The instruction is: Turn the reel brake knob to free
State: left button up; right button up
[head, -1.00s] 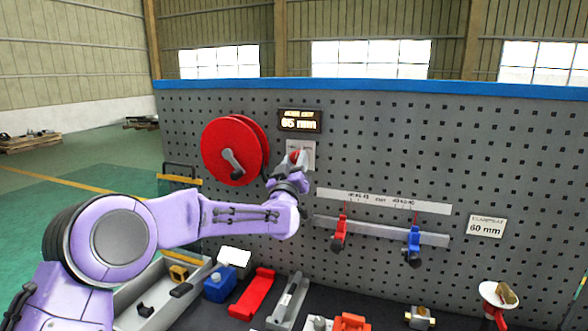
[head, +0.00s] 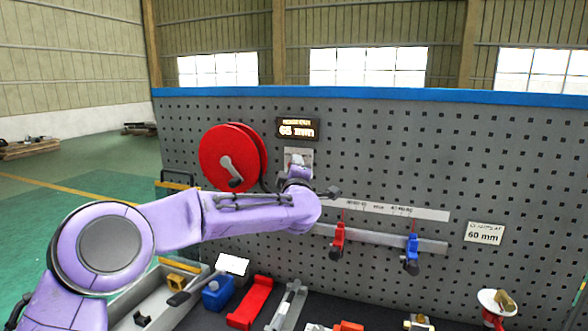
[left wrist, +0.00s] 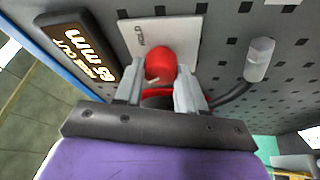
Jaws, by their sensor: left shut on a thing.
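The red brake knob (left wrist: 160,66) sits on a pale plate (left wrist: 140,33) on the pegboard. The plate carries a label that seems to read "HELD". In the left wrist view, my left gripper (left wrist: 160,82) has one finger on each side of the knob and is shut on it. In the head view, my left gripper (head: 298,164) is at the plate and mostly hides the knob. The red reel (head: 225,150) with its grey crank hangs just left of it. My right gripper is in neither view.
A display (head: 297,128) reading 65 mm is above the knob plate. Red (head: 337,238) and blue (head: 411,250) clamps hang on a rail to the right. A card (head: 484,233) reads 60 mm. A tray and several loose parts lie on the bench below.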

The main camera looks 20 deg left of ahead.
pick_arm(q)
jog(key=shift+r+n+g, duration=0.15)
jog(key=shift+n+g, duration=0.25)
jog(key=shift+n, duration=0.4)
jog(key=o, duration=1)
jog(key=shift+o, duration=0.2)
jog(key=b+v, duration=0.4)
jog(key=v, duration=0.6)
jog(key=shift+s+b, duration=0.2)
jog(key=shift+b, duration=0.1)
